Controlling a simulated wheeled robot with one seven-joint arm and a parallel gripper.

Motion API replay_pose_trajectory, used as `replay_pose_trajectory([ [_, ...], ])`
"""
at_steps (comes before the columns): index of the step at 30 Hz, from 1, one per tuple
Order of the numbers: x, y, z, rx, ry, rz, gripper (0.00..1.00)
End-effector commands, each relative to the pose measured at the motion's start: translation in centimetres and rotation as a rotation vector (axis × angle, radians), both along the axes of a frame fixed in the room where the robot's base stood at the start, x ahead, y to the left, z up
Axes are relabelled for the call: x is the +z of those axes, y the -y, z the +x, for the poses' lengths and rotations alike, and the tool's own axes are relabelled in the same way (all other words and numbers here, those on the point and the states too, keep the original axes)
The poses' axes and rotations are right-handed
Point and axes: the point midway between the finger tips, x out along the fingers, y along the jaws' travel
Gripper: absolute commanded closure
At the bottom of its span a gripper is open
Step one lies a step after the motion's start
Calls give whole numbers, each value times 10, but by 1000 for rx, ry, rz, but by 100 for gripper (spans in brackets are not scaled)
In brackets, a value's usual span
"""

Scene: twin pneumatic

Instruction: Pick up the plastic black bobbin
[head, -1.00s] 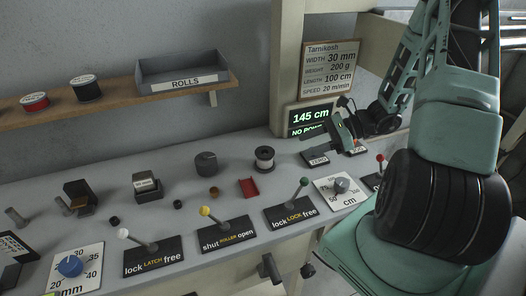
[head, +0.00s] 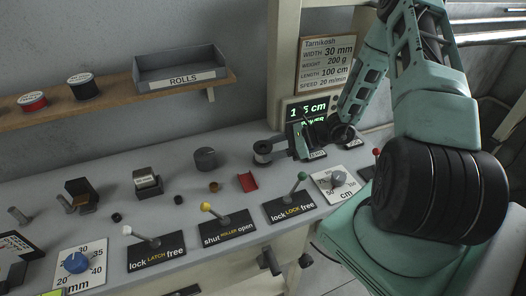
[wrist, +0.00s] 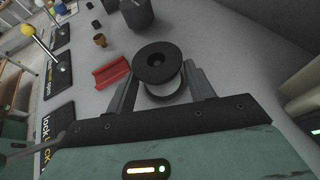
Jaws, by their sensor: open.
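The black plastic bobbin (head: 262,149) stands upright on the grey bench, with a pale winding between its black flanges. In the wrist view the bobbin (wrist: 157,64) sits between the finger ends, its round top flange and centre hole facing the camera. My gripper (head: 272,148) is open, low over the bench, reaching in from the right. In the wrist view one finger of my gripper (wrist: 160,78) is on each side of the bobbin. I cannot tell whether either finger touches it.
A red channel piece (head: 248,182), a small brown cup (head: 214,187) and a dark grey cylinder (head: 205,158) stand to the left. Lever plates, including the green-knobbed one (head: 290,208), line the front edge. A lit display (head: 309,112) is behind my gripper.

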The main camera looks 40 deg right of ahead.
Motion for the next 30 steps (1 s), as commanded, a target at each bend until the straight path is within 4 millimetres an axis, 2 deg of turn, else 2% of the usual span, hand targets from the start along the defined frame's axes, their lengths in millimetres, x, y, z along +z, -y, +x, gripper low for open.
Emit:
replay_pose_trajectory([
  [7, -13, -29, 22, 3, -2, 3, 47],
  [18, -19, -36, 28, 1, -2, 0, 47],
  [23, -19, -36, 28, 1, -1, 1, 91],
  [24, -19, -36, 28, 1, -1, 1, 94],
  [30, -19, -36, 28, 1, -1, 1, 94],
])
